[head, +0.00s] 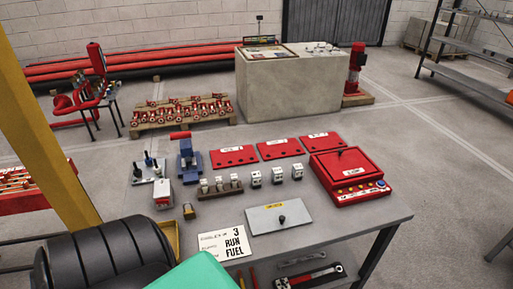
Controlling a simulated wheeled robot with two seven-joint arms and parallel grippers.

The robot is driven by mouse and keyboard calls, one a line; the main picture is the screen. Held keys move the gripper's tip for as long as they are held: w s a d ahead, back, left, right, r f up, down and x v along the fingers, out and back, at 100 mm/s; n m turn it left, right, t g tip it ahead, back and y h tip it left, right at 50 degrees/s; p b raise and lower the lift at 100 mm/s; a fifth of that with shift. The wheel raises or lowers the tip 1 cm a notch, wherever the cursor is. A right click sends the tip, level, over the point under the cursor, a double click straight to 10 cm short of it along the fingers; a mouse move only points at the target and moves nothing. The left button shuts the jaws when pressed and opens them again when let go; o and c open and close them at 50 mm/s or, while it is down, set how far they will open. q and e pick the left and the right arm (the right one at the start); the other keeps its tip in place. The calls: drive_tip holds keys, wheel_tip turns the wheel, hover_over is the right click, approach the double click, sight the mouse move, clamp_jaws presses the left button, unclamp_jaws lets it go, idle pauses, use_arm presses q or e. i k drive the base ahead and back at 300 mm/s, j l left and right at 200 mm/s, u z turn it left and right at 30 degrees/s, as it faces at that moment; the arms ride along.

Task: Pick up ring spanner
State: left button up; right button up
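Two long tools lie low at the bottom edge, near the front of the grey workbench (350,222). One is a slim dark grey tool (302,259). The other is a silver-and-red wrench-like tool (312,277) with a wider head at its right end. They are small and partly cut off, so I cannot tell which, if either, is the ring spanner. Neither gripper shows in the head view.
On the bench are a red control box (349,176), flat red plates (279,149), a blue vise (189,160), a grey plate with a knob (281,217) and a white sign (226,244). A yellow post (45,120) stands left. A black ribbed object (105,258) blocks the lower left.

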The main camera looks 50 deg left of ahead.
sight(291, 261)
drive_tip(key=k+l+u, duration=0.15)
drive_tip(key=u, duration=0.25)
drive_tip(key=k+l+u, duration=0.15)
drive_tip(key=u, duration=0.2)
drive_tip(key=k+l+u, duration=0.2)
drive_tip(key=u, duration=0.2)
drive_tip(key=i+l+u, duration=0.1)
drive_tip(key=l, duration=0.25)
drive_tip(key=i+l+u, duration=0.1)
drive_tip(key=l, duration=0.3)
drive_tip(key=i+l, duration=0.2)
drive_tip(key=l, duration=0.2)
drive_tip(key=i+l+u, duration=0.15)
drive_tip(key=l, duration=0.25)
drive_tip(key=l+u, duration=0.1)
drive_tip(key=l, duration=0.3)
drive_tip(key=i, duration=0.05)
